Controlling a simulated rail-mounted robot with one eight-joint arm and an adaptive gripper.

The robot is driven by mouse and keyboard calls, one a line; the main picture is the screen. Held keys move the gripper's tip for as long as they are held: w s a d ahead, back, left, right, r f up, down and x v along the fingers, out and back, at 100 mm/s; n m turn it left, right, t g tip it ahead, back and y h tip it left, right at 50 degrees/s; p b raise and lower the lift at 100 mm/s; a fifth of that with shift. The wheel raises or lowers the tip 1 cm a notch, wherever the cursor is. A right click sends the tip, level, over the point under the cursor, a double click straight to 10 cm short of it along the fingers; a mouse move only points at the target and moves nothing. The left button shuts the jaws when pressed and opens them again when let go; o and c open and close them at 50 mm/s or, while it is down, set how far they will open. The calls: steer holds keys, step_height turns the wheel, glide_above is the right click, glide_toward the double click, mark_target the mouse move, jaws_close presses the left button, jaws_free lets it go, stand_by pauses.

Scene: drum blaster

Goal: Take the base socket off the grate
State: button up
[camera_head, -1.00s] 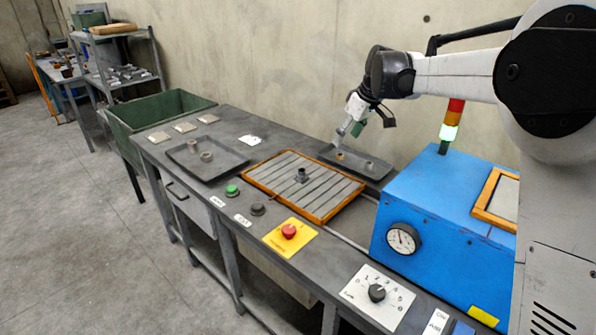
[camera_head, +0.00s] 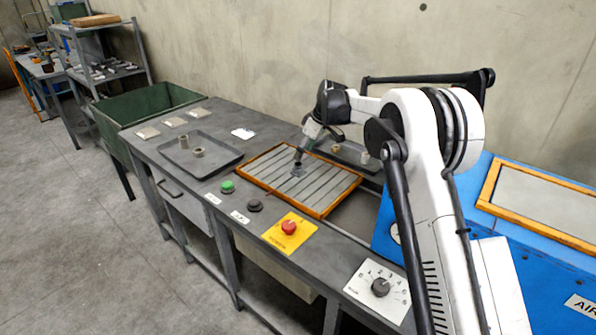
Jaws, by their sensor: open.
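The grate (camera_head: 322,198) is a slatted grey panel in an orange frame, set in the bench top. The base socket (camera_head: 297,170) is a small dark piece standing on the grate's slats, left of its middle. My gripper (camera_head: 298,160) reaches down from above, tilted, with its fingertips right at the socket's top. The fingers are open. They hide part of the socket, and I cannot tell whether they touch it or straddle it.
A dark tray (camera_head: 222,168) with two grey cylinders (camera_head: 198,152) lies left of the grate. Another tray (camera_head: 350,150) with small parts lies behind the grate, partly hidden by my arm. A red button (camera_head: 289,227) and a blue machine (camera_head: 530,268) are at the front and right.

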mark_target(299, 164)
steer(key=shift+d+x, duration=0.2)
steer(key=shift+x, duration=3.95)
jaws_close()
